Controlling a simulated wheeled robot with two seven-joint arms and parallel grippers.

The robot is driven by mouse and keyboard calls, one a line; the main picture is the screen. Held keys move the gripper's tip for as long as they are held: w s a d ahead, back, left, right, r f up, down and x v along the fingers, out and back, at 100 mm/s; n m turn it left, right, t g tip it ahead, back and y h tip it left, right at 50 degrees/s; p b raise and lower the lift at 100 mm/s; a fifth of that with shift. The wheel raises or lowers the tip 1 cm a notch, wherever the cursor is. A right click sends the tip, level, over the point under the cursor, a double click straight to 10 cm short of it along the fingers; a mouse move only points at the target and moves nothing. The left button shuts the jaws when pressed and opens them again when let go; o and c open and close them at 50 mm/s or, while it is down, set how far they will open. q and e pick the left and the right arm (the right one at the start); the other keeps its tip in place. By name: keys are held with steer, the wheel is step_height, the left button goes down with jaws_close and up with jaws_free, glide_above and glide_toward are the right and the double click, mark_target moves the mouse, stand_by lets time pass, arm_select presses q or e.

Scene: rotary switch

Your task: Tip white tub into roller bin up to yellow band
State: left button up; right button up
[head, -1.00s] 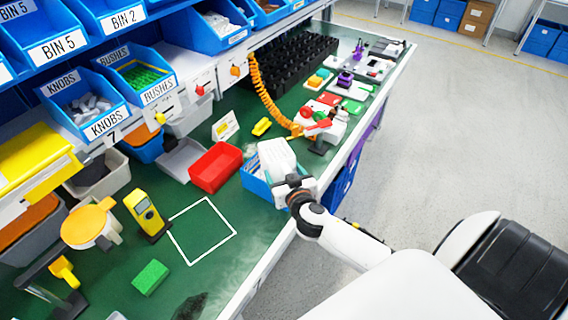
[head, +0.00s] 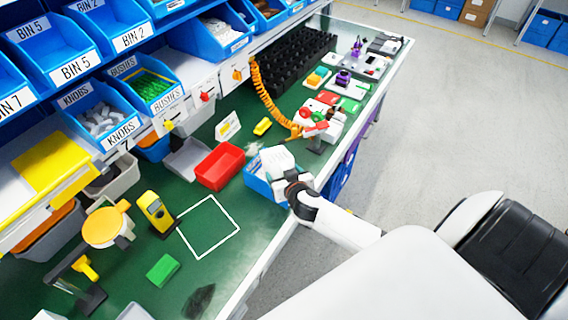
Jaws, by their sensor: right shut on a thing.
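My right gripper (head: 291,181) is shut on the white tub (head: 278,158) at the bench's front edge. The tub is over or in a blue bin (head: 256,184), which I take for the roller bin. The tub looks tilted, but its mouth and contents do not show clearly. The gripper and tub hide much of the bin's inside. I cannot see a yellow band or any rollers. My left gripper is not in view.
A red bin (head: 219,167) and a grey tray (head: 187,160) stand left of the blue bin. A white square outline (head: 209,227) marks clear green bench. A yellow meter (head: 155,212) and green block (head: 162,270) are nearer. Label-fronted bins line the back.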

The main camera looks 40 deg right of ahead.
mark_target(283, 164)
steer(key=shift+r, duration=0.15)
stand_by(0.4)
steer(key=shift+w+d+r, duration=0.1)
steer(key=shift+r, duration=0.25)
steer(key=shift+r+g+y, duration=0.2)
steer(key=shift+g+y, duration=0.1)
steer(key=shift+g, duration=0.2)
steer(key=shift+r, duration=0.1)
steer(key=shift+w+r+g, duration=0.15)
steer(key=shift+r+g, duration=0.3)
steer(key=shift+g, duration=0.05)
steer(key=shift+r, duration=0.1)
steer(key=shift+w+r+g, duration=0.2)
steer(key=shift+r+g, duration=0.2)
steer(key=shift+g, duration=0.1)
